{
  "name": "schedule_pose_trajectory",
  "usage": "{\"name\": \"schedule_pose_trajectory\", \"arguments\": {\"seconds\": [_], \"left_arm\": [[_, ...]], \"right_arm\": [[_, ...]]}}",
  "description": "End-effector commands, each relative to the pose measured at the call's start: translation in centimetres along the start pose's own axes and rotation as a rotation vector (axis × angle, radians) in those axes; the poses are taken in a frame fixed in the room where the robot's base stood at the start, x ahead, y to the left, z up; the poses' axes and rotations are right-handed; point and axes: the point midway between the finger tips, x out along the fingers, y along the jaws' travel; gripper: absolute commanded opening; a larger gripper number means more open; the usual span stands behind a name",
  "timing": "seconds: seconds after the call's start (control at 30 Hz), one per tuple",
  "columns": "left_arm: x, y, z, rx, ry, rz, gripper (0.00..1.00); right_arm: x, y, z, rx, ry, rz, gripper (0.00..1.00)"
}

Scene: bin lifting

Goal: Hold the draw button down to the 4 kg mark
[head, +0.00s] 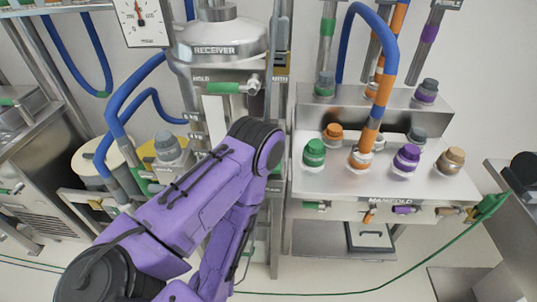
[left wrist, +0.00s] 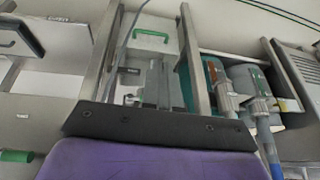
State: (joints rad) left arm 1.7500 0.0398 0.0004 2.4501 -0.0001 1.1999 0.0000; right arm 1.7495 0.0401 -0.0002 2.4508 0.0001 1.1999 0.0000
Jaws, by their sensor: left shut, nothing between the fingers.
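The dial (head: 141,20) with a red mark and dark needle hangs at the top left of the head view; its figures are too small to read. Beside it is the metal vessel marked RECEIVER (head: 222,48). A HOLD label (head: 201,79) sits below it, near a green-handled valve (head: 226,88). I cannot make out the draw button; my purple left arm covers much of the column below. My left gripper (left wrist: 158,88) shows in the left wrist view as grey fingers beyond a dark plate, shut and empty. Its hand is hidden in the head view. My right gripper is not seen.
A steel MANIFOLD bench (head: 385,185) with coloured caps stands at right, a blue and orange hose (head: 372,120) rising from it. Blue hoses and pale drums (head: 98,165) are at left. A green cable (head: 400,262) crosses the floor.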

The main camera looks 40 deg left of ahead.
Motion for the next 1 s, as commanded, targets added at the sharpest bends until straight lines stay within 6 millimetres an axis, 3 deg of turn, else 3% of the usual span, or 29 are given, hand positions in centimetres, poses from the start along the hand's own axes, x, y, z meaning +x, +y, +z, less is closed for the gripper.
{"name": "schedule_pose_trajectory", "arguments": {"seconds": [0.13, 0.23, 0.33, 0.4, 0.47, 0.5, 0.6, 0.7, 0.83, 1.0], "left_arm": [[-0.1, 1.6, -0.9, -0.009, 0.029, 0.017, 0.00], [-0.9, 6.3, -3.9, -0.023, 0.107, 0.039, 0.00], [-3.7, 12.0, -10.2, -0.049, 0.191, 0.014, 0.00], [-6.8, 14.6, -15.6, -0.067, 0.204, -0.030, 0.00], [-10.2, 15.8, -20.3, -0.078, 0.176, -0.060, 0.00], [-12.5, 15.9, -23.2, -0.081, 0.141, -0.070, 0.00], [-18.1, 14.9, -29.0, -0.067, 0.036, -0.043, 0.00], [-22.6, 13.2, -32.6, -0.033, -0.048, 0.023, 0.00], [-25.5, 11.8, -34.4, 0.006, -0.096, 0.086, 0.00], [-26.0, 11.6, -34.7, 0.024, -0.104, 0.099, 0.00]], "right_arm": [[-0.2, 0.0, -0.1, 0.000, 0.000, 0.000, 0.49], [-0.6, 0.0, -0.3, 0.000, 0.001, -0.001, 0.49], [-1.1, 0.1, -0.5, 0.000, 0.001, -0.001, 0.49], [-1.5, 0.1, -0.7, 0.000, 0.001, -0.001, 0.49], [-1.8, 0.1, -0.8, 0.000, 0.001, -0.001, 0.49], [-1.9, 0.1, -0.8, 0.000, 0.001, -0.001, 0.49], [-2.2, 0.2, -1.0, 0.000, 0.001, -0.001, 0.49], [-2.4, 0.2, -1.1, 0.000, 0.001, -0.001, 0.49], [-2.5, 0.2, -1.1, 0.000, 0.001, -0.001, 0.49], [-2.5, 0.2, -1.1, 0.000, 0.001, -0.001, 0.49]]}}
